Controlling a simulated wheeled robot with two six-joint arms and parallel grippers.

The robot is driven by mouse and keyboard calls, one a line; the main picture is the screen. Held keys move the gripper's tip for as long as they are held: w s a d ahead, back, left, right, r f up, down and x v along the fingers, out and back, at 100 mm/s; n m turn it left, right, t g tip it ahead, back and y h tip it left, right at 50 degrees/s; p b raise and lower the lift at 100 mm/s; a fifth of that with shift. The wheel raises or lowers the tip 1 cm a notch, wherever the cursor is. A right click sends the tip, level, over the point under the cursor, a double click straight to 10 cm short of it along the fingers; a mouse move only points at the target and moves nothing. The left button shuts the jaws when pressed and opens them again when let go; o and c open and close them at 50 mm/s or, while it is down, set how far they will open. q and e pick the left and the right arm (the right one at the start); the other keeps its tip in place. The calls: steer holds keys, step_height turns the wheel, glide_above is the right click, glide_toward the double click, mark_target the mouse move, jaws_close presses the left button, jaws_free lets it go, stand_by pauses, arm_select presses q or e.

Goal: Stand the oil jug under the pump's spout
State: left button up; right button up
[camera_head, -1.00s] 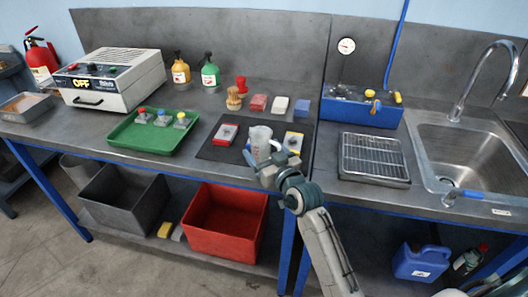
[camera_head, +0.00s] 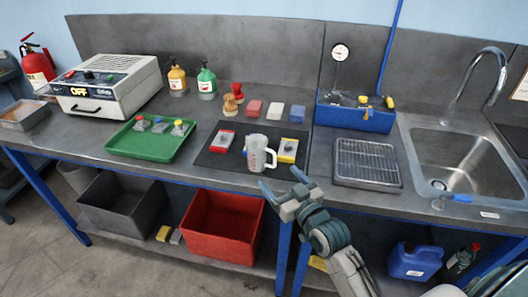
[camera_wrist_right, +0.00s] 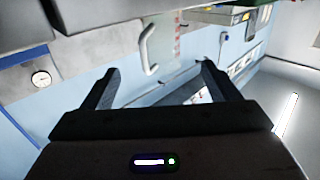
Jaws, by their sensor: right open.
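The oil jug (camera_head: 259,153), a clear measuring jug with red marks and a handle on its right, stands upright on the dark mat (camera_head: 222,158). The blue pump (camera_head: 350,118) with a round gauge (camera_head: 340,52) stands behind and to the right of the jug; I cannot make out its spout clearly. My right gripper (camera_head: 281,180) is open and empty, in front of the jug and apart from it. In the right wrist view the jug's handle (camera_wrist_right: 145,50) shows beyond the open fingers (camera_wrist_right: 160,85). My left gripper is out of view.
A wire rack tray (camera_head: 367,182) lies before the pump, left of the sink (camera_head: 462,165). A green tray (camera_head: 120,146) is at left.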

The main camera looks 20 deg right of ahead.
mark_target(262, 158)
steer(key=w, duration=0.2)
steer(key=w+p, duration=0.1)
steer(key=w, duration=0.3)
steer(key=shift+a+r+p, duration=0.1)
steer(key=shift+a+p, duration=0.25)
steer(key=shift+a, duration=0.05)
steer(key=shift+w+a+r, duration=0.1)
steer(key=shift+w+r, duration=0.05)
steer(key=shift+w, duration=0.1)
steer(key=w+p, duration=0.1)
steer(key=w, duration=0.1)
steer(key=w+a+p, duration=0.1)
steer(key=w, duration=0.1)
steer(key=shift+w, duration=0.3)
steer(key=shift+c, duration=1.3)
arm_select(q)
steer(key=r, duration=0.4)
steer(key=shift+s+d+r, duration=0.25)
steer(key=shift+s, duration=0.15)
arm_select(e)
steer(key=c, duration=0.9)
